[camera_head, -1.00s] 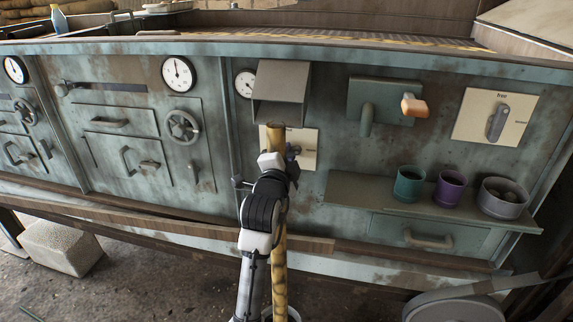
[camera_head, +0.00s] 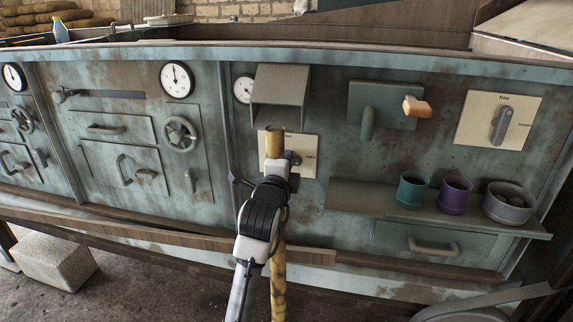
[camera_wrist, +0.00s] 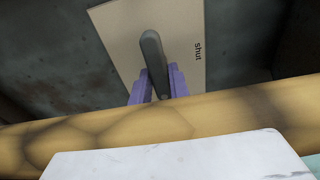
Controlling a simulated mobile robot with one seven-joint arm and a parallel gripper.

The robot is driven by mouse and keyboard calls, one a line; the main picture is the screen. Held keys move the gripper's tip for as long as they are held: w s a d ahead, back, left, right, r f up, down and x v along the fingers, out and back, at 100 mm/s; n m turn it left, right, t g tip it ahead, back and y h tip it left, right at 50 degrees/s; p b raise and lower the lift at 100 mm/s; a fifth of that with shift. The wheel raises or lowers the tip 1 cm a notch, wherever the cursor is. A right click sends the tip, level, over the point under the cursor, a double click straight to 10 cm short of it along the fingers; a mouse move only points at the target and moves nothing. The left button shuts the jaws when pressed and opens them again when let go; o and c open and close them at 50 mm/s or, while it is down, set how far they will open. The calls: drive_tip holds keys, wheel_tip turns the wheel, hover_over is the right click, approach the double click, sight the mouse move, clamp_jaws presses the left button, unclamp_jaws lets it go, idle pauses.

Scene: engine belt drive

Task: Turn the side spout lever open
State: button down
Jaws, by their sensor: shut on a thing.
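A grey lever (camera_wrist: 153,52) sits on a beige plate (camera_wrist: 118,42) marked "shut" in the wrist view. The plate also shows in the head view (camera_head: 308,150), low under a boxy metal hood (camera_head: 281,90). My gripper (camera_wrist: 158,86) has its purple fingers on both sides of the lever's near end, shut on it. In the head view my gripper reaches the plate from below, and its fingertips are mostly hidden. A mottled yellow-brown pole (camera_wrist: 110,130) crosses in front of the fingers and covers part of them.
The pole (camera_head: 277,285) runs down beside my arm. Handwheels and drawers lie left.

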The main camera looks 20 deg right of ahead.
drive_tip(key=c, duration=1.3)
unclamp_jaws()
drive_tip(key=b+v, duration=0.1)
drive_tip(key=v, duration=1.3)
drive_tip(key=shift+w, duration=0.1)
